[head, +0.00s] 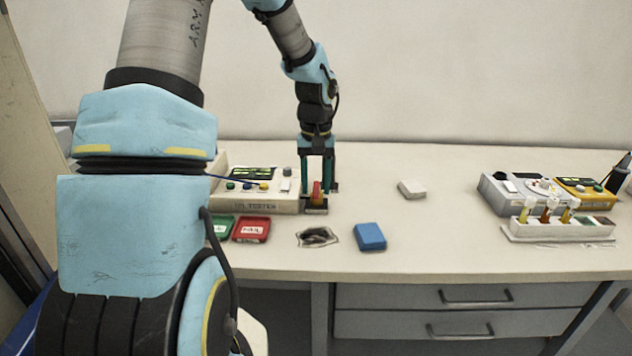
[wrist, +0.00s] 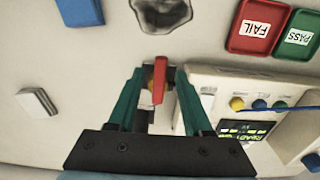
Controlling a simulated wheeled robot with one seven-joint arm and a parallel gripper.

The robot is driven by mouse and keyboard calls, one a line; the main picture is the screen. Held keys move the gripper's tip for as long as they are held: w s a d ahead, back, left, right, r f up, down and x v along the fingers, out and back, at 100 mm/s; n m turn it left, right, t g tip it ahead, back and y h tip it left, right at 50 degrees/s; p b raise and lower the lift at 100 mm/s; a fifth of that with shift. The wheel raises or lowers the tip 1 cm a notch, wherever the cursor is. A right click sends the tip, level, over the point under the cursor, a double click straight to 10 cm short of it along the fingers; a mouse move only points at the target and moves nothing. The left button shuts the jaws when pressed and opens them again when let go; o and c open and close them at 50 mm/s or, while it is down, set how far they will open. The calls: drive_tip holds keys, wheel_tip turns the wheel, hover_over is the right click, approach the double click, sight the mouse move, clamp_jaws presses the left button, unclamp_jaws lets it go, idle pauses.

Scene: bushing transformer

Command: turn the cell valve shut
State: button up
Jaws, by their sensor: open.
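The cell valve has a red handle (head: 316,194), which stands at the right front corner of the white tester (head: 260,206). In the wrist view the red handle (wrist: 159,80) lies between my two green fingers, with a gap on each side. My gripper (head: 317,188) points down over the valve, open and holding nothing. In the wrist view my gripper (wrist: 159,74) spans the handle. The valve's body is partly hidden by the fingers and the handle.
Green (head: 220,227) and red (head: 251,229) trays, a dark-centred patch (head: 317,237) and a blue block (head: 369,237) lie in front. A white block (head: 412,189) lies to the right. A rack of vials (head: 560,229) and a grey device (head: 503,193) stand far right.

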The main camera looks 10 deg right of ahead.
clamp_jaws()
idle(0.4)
